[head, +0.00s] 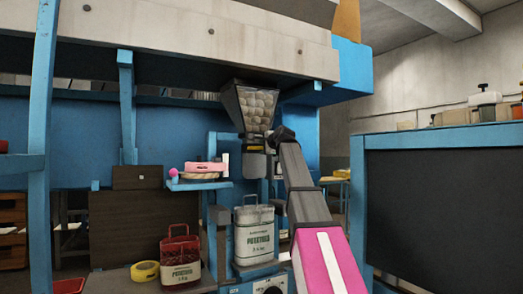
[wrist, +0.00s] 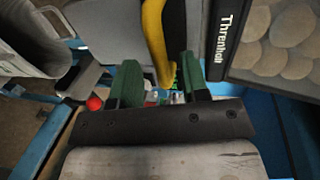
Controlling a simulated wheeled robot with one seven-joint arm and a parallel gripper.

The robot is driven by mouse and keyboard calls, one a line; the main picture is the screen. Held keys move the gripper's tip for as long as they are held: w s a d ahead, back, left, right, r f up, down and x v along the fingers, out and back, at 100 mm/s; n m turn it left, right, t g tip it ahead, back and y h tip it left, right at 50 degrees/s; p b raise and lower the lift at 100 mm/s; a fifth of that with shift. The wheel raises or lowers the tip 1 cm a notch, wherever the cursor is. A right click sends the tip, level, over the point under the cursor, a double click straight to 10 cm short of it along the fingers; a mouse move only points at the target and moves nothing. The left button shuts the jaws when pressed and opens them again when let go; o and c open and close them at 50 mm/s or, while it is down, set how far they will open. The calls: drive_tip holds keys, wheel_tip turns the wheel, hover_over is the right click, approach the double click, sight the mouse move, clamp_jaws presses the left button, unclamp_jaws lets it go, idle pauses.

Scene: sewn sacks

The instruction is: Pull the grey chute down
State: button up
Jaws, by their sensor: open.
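The grey chute (head: 255,166) hangs below the potato-filled hopper (head: 255,105) in the head view. A yellow bar (head: 258,149) shows at its top. In the wrist view the chute's grey surface (wrist: 105,30) fills the upper middle, with the curved yellow bar (wrist: 153,38) in front of it. My gripper (wrist: 161,82) is open, its green-padded fingers apart. The yellow bar's lower end appears between the fingers; I cannot tell whether they touch it. In the head view my gripper (head: 280,134) is just right of the chute's top, its fingers not clearly visible.
A white potato sack (head: 254,237) stands below the chute. A red sack (head: 180,258) and yellow tape roll (head: 145,271) are to its left. A small blue shelf (head: 200,185) holds a pink item. A dark blue-framed panel (head: 440,210) stands at right.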

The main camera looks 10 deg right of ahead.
drive_tip(key=shift+x, duration=1.4)
drive_tip(key=shift+c, duration=0.3)
clamp_jaws()
wheel_tip(320, 180, down, 17)
drive_tip(key=shift+r, duration=0.25)
drive_tip(key=shift+s+f, duration=0.1)
drive_tip(key=shift+s, duration=0.05)
drive_tip(key=shift+o, duration=0.3)
unclamp_jaws()
